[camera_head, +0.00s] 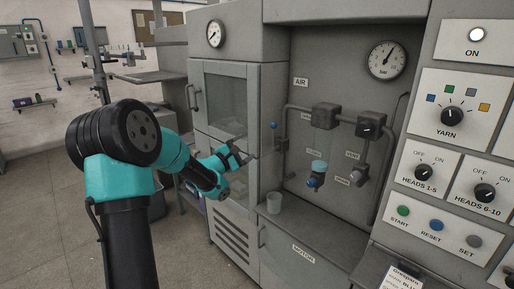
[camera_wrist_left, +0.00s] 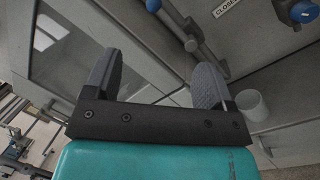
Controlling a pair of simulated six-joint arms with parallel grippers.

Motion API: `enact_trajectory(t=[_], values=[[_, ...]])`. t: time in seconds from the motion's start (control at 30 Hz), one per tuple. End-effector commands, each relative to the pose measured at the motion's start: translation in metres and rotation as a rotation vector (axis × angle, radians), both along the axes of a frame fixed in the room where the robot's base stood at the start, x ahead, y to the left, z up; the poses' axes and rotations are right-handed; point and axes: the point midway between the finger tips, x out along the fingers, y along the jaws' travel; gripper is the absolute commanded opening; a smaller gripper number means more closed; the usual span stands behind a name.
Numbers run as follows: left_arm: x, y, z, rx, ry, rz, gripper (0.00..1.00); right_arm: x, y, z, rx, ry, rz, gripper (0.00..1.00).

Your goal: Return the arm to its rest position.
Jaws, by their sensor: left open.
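My left arm, black and teal, rises from the bottom left of the head view. Its left gripper (camera_head: 238,156) is in front of the grey cabinet, beside the glass-fronted door. In the left wrist view the left gripper (camera_wrist_left: 157,82) has its two dark fingers wide apart with nothing between them. Grey cabinet surfaces lie beyond the fingers. My right gripper is in neither view.
A cup (camera_head: 274,203) stands on the ledge right of the gripper; it also shows in the left wrist view (camera_wrist_left: 252,104). The AIR panel holds a blue-handled valve (camera_head: 315,181), pipes and a gauge (camera_head: 386,60). A control panel (camera_head: 451,157) stands at right. Open floor (camera_head: 40,220) lies left.

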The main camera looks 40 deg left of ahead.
Motion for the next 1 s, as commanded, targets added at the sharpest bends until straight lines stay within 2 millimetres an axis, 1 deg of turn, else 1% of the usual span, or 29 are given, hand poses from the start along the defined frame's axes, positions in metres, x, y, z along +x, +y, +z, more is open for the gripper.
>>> enact_trajectory(t=[0.13, 0.23, 0.27, 0.37, 0.47, 0.5, 0.57, 0.6, 0.67, 0.7, 0.77, 0.8, 0.87, 0.9, 0.97, 1.0], values=[[0.000, 0.000, 0.000, 0.001, 0.001, 0.000, 0.77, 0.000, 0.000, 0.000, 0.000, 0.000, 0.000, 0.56], [0.003, -0.003, -0.008, 0.012, 0.013, 0.004, 0.77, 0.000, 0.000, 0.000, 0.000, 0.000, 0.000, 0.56], [0.004, -0.004, -0.012, 0.018, 0.020, 0.006, 0.77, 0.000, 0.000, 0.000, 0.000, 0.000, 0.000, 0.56], [0.011, -0.013, -0.036, 0.062, 0.063, 0.021, 0.77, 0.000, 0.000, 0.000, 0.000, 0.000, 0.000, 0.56], [0.019, -0.029, -0.074, 0.138, 0.133, 0.032, 0.77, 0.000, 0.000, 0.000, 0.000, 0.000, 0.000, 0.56], [0.022, -0.036, -0.092, 0.176, 0.169, 0.036, 0.77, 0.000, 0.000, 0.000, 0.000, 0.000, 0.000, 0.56], [0.025, -0.050, -0.121, 0.240, 0.225, 0.033, 0.77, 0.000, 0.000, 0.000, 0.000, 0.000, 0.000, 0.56], [0.027, -0.059, -0.141, 0.284, 0.263, 0.029, 0.77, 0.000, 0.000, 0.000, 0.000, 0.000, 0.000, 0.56], [0.027, -0.074, -0.169, 0.353, 0.321, 0.014, 0.77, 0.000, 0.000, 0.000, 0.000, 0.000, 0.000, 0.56], [0.026, -0.084, -0.187, 0.400, 0.358, 0.001, 0.77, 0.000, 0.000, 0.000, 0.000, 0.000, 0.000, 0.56], [0.023, -0.101, -0.215, 0.473, 0.414, -0.026, 0.77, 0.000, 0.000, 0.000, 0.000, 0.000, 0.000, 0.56], [0.020, -0.112, -0.233, 0.520, 0.451, -0.049, 0.77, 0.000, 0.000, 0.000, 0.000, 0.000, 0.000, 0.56], [0.014, -0.129, -0.259, 0.594, 0.502, -0.089, 0.77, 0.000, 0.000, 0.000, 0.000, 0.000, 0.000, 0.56], [0.009, -0.140, -0.276, 0.645, 0.536, -0.120, 0.77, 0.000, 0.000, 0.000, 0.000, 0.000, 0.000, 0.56], [0.000, -0.158, -0.301, 0.721, 0.583, -0.173, 0.77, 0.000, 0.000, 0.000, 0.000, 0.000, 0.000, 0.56], [-0.007, -0.170, -0.317, 0.771, 0.613, -0.213, 0.77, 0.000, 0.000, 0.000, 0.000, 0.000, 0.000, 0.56]])
